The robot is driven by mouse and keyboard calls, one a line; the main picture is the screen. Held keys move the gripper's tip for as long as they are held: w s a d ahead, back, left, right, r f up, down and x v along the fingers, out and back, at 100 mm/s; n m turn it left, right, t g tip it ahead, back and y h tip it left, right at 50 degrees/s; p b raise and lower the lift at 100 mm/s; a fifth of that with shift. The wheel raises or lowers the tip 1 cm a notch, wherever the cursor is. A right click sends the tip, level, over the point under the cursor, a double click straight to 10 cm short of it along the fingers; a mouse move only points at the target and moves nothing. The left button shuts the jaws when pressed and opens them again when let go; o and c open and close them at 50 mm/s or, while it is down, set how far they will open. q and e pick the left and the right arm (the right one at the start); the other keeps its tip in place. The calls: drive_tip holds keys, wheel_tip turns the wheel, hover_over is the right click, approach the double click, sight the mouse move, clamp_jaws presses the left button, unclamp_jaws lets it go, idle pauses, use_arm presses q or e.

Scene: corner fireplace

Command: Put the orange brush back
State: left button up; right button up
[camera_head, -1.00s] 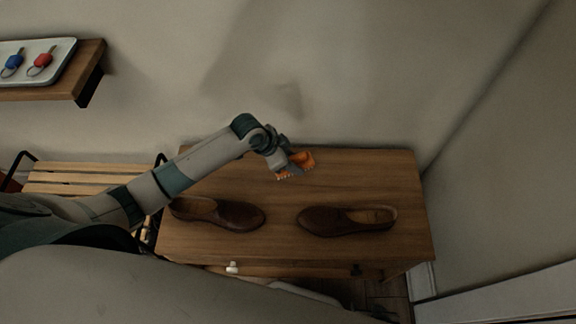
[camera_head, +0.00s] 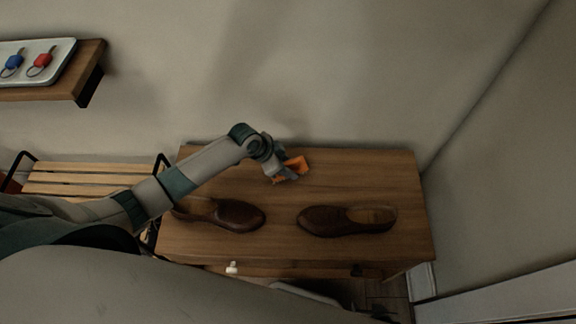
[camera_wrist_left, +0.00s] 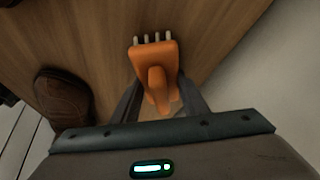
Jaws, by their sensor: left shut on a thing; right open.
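The orange brush (camera_head: 294,167) is in my left gripper (camera_head: 283,174), over the back part of the wooden table (camera_head: 345,175). In the left wrist view the brush (camera_wrist_left: 155,62) sits between the fingers of my left gripper (camera_wrist_left: 158,98), its pale bristle tufts pointing away from the wrist. I cannot tell whether the brush touches the table top. My left gripper is shut on it. My right gripper is not in view.
Two brown shoes, one on the left (camera_head: 238,214) and one on the right (camera_head: 345,221), lie on the table's front half. A slatted bench (camera_head: 85,178) stands to the left. A wall shelf (camera_head: 75,85) holds a tray with blue and red keys. The back right of the table is clear.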

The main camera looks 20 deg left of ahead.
use_arm(q)
drive_tip(key=shift+f, duration=0.1)
drive_tip(key=o, duration=1.2)
drive_tip(key=v, duration=1.2)
drive_tip(key=shift+d, duration=0.1)
